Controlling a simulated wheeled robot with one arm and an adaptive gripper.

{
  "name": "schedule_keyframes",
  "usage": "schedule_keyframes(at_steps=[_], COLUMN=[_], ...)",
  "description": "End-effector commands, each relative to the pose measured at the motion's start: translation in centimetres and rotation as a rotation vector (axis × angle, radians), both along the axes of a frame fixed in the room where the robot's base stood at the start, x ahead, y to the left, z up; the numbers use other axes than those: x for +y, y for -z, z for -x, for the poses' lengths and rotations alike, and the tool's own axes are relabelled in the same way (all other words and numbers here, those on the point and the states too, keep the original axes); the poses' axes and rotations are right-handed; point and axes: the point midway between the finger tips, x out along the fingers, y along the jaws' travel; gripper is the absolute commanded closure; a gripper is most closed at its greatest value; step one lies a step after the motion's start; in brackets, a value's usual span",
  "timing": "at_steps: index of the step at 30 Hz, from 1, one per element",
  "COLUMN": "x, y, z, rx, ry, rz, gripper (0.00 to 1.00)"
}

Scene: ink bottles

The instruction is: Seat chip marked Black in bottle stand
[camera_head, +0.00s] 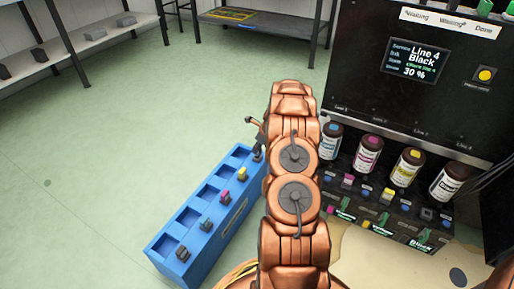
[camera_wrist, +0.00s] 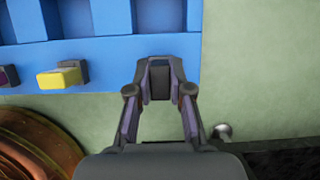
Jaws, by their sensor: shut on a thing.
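My gripper (camera_head: 257,144) is at the far end of the blue rack, partly hidden by my arm. In the wrist view its fingers (camera_wrist: 160,78) are closed around a dark chip (camera_wrist: 160,84) at the rack's edge. The chip's marking cannot be read, and I cannot tell whether it is still in its slot. The bottle stand (camera_head: 400,213) is the dark base under the ink bottles, to the right of my arm. A bottle with a white label (camera_head: 448,183) stands at its right end, above a label reading Black (camera_head: 420,243).
The blue rack (camera_head: 187,222) also holds a yellow chip (camera_head: 241,173), a pink chip (camera_head: 224,196) and other chips. The dark machine's screen (camera_head: 416,60) reads Line 4 Black 30 %. Shelves stand at the back. The green floor left of the rack is clear.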

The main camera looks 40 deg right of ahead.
Motion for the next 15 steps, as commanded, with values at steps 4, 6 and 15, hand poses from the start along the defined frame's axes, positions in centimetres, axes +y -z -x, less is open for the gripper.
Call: schedule_keyframes(at_steps=[4,6,15], x=[0.01,0.02,-0.01], y=[0.01,0.06,0.53], z=[-0.01,-0.02,-0.05], rx=[0.0,0.0,0.0], ry=[0.0,0.0,0.001], rz=[0.0,0.0,0.0], gripper=[1.0,1.0,1.0])
